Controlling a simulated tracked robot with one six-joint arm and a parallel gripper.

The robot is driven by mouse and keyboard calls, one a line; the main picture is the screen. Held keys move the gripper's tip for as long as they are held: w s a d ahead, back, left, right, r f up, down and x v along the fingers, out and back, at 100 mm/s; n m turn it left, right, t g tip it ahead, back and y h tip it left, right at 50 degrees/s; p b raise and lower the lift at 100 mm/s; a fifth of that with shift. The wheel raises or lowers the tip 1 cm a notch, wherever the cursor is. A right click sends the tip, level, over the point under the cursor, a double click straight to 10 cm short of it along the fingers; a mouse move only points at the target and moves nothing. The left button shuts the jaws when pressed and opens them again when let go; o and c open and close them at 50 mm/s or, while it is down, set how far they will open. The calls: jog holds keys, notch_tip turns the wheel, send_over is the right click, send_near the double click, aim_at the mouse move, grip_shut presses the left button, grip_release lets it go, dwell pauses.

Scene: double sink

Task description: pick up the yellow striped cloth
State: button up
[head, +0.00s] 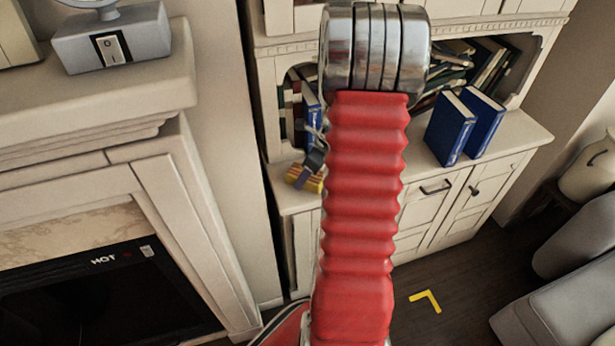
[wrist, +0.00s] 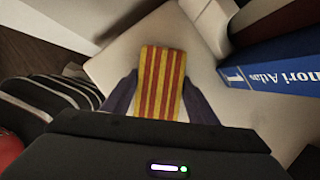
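The yellow cloth with red stripes (wrist: 161,82) lies flat on the pale cabinet top in the wrist view, between my two fingers. It looks like a neat rectangle, and its near end is hidden behind my gripper's dark body. My gripper (wrist: 162,77) has its fingers apart, one on each side of the cloth. The left finger appears to be at the cloth's edge; a thin gap shows on the right. In the head view the cloth (head: 299,178) is a small yellow patch at the cabinet top's left front edge, partly covered by my gripper (head: 308,178).
A blue book (wrist: 280,68) stands close to the right of the cloth in the wrist view. Two blue books (head: 452,125) stand farther right on the cabinet top (head: 515,133). A fireplace (head: 90,270) is at left. My red arm hides the cabinet's middle.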

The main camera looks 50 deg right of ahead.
jog(key=c, duration=0.5)
notch_tip(320, 180, up, 10)
jog(key=shift+r, duration=0.1)
dwell(0.4)
dwell(0.4)
jog(key=o, duration=0.5)
jog(key=c, duration=0.3)
